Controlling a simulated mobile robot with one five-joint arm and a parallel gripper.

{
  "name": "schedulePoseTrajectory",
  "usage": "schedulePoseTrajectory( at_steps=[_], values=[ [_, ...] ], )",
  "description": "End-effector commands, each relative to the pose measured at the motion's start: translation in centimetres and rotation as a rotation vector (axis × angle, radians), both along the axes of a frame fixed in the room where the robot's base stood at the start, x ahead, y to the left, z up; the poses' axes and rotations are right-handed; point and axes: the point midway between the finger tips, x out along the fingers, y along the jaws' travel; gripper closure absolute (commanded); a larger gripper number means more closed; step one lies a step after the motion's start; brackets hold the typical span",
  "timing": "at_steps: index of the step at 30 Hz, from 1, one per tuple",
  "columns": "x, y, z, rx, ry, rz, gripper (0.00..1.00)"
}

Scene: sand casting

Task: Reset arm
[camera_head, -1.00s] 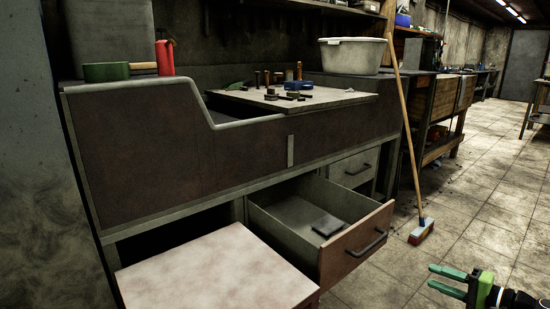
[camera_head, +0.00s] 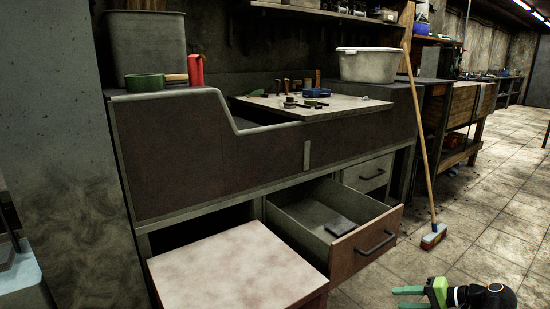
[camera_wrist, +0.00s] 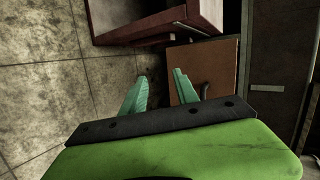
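My gripper (camera_head: 408,298) is at the lower right of the head view, over the tiled floor and to the right of the open drawer (camera_head: 368,240). Its two green fingers are apart with nothing between them. In the wrist view my gripper (camera_wrist: 160,76) also shows open and empty, with a brown panel with a dark handle (camera_wrist: 205,88) beyond the fingertips. Part of my arm is cut off by the bottom of the head view.
The workbench (camera_head: 240,165) holds a white tub (camera_head: 368,66), a red bottle (camera_head: 196,70) and a green pan (camera_head: 145,82). A small dark block (camera_head: 340,226) lies in the drawer. A pale-topped stand (camera_head: 235,270) is in front. A broom (camera_head: 425,150) leans right. The floor at right is mostly clear.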

Motion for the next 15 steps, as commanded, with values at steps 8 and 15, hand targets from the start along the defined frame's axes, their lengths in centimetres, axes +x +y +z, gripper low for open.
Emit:
schedulePoseTrajectory(
  at_steps=[8,15],
  values=[
    [1.5,12.3,-1.7,-0.329,0.228,0.305,0.64],
    [0.7,19.9,-2.0,-0.694,0.345,0.549,0.64]
  ],
)
